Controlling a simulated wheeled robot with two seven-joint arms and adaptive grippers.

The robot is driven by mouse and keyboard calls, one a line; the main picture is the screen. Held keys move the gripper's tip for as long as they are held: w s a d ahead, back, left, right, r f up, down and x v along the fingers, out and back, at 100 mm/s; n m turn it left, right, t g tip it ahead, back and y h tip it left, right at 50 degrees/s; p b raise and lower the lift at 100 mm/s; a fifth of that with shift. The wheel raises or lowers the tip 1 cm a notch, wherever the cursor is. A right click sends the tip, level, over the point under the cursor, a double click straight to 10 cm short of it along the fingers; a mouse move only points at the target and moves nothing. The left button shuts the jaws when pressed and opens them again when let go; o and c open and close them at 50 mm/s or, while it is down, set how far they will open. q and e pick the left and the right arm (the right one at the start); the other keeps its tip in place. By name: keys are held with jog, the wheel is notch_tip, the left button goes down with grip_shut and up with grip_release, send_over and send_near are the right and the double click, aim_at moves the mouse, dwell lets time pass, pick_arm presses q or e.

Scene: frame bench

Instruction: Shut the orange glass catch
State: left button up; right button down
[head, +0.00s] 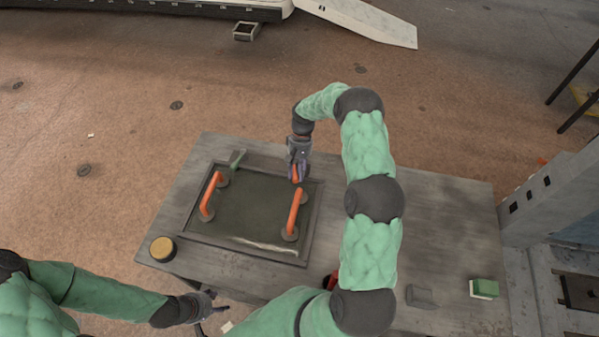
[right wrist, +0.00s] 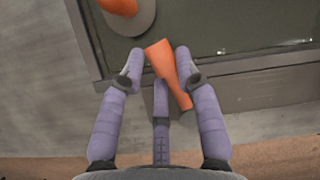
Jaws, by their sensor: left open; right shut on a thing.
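The orange glass catch (right wrist: 168,72) sits at the far right part of the glass frame (right wrist: 245,97) in the right wrist view, with its wide end toward the glass. In the head view only a little orange shows between the fingers of my right gripper (head: 298,174). My right gripper (right wrist: 163,75) is shut on the catch, with fingers on both sides of it. The glass pane (head: 250,208) lies in the frame with two orange handles (head: 208,196) (head: 294,214) on it. My left gripper (head: 208,302) is open and empty, in front of the bench.
A green catch (head: 237,158) is at the frame's far left edge. A yellow round knob (head: 162,248) stands at the bench's left corner. A green block (head: 484,288) and a grey block (head: 420,296) lie at the right. The bench top (head: 445,220) between is clear.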

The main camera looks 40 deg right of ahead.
jog(key=shift+w+a+m+t, duration=0.1)
jog(key=shift+a+m+t, duration=0.15)
jog(key=shift+m, duration=0.65)
jog(key=shift+y, duration=0.3)
jog(key=c, duration=0.8)
grip_release()
jog(key=shift+c, duration=0.2)
jog(key=v, duration=1.2)
